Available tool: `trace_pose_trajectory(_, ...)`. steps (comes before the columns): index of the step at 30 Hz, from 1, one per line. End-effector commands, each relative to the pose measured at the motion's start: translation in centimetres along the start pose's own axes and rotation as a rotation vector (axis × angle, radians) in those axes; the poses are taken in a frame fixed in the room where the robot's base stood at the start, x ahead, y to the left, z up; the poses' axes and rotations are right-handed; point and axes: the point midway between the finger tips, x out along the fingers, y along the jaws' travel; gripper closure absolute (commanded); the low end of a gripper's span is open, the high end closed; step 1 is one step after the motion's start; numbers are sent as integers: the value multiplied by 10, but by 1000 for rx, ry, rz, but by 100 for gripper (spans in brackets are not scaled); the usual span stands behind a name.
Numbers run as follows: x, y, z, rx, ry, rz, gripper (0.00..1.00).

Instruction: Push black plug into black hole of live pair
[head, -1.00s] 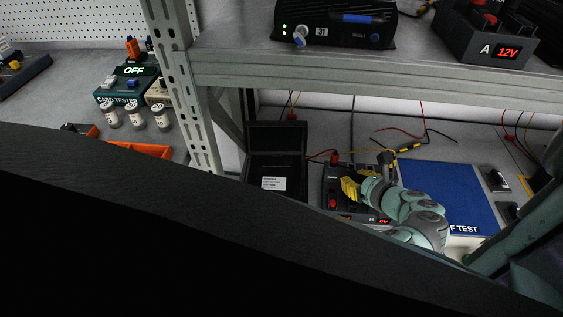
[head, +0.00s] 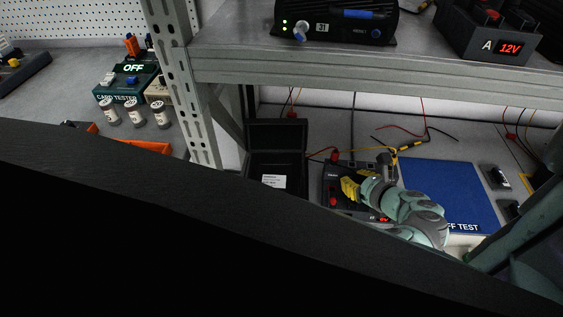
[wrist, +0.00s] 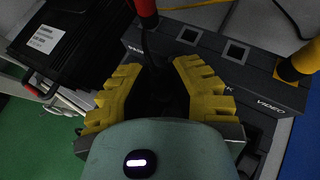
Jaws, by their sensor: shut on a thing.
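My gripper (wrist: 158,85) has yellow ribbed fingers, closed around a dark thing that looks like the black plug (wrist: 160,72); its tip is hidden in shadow. In the head view my gripper (head: 350,188) is over a dark panel box (head: 330,181) on the lower shelf. The box also shows in the wrist view (wrist: 213,42), with square sockets on top. A red plug (wrist: 147,8) stands upright beyond the fingers and also shows in the head view (head: 335,156). I cannot tell whether the black plug touches a hole.
An open black case (head: 277,140) stands left of the panel box. A blue mat (head: 445,190) lies to the right. A yellow-and-black connector (wrist: 300,62) is at the right in the wrist view. The upper shelf edge (head: 330,70) and rack post (head: 185,85) are close by.

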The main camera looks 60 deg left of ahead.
Motion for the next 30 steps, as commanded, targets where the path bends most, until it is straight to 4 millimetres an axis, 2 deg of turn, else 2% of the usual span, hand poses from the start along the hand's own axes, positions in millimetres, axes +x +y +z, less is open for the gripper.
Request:
trace_pose_trajectory(17, 3, 0, -6, 1, 0, -1, 100)
trace_pose_trajectory(18, 3, 0, -6, 1, 0, -1, 77)
trace_pose_trajectory(26, 3, -1, -6, 0, 1, -3, 51)
trace_pose_trajectory(30, 2, -1, -6, 0, 2, -5, 51)
